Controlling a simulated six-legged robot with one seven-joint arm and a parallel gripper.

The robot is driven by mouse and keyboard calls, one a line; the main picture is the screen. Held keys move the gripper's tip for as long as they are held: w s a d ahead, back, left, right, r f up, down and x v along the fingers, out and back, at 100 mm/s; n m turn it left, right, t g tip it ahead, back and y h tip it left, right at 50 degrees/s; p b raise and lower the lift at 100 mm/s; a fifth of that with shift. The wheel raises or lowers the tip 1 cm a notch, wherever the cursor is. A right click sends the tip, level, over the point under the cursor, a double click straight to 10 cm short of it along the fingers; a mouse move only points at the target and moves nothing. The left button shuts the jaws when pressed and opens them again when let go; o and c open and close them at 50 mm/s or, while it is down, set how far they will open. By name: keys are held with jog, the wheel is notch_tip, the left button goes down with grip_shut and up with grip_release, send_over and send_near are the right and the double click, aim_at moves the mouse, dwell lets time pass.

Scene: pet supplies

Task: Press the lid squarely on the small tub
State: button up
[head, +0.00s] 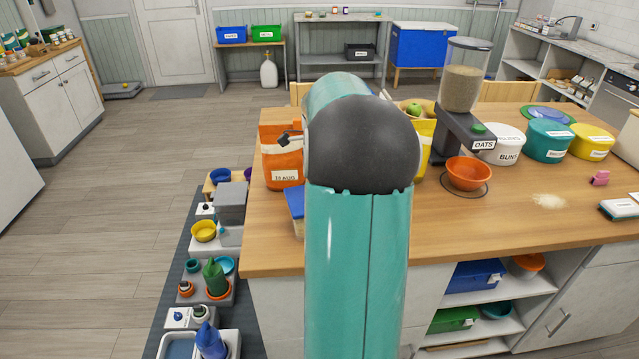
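Three round tubs stand in a row at the right of the wooden table: a white one (499,144) with dark lettering, a teal one (549,141) and a yellow one (592,142). The yellow one looks smallest. Each top looks covered, but I cannot tell whether any lid is loose or seated. A flat blue-and-green disc (547,115) lies behind the teal tub; I cannot tell if it is a lid. My arm's teal links and dark joint fill the middle of the view.
A feed dispenser (464,85) marked OATS stands over an orange bowl (468,174). An orange bag (281,163) stands left of my arm. Spilled grain (549,201), a pink item (600,178) and a small white-topped box (619,209) are at right. The table front is mostly clear.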

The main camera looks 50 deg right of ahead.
jog(key=o, duration=1.6)
jog(key=shift+c, duration=0.2)
jog(key=shift+r, duration=0.1)
jog(key=shift+r, duration=3.4)
grip_shut()
jog(key=shift+f, duration=0.25)
jog(key=shift+f, duration=0.35)
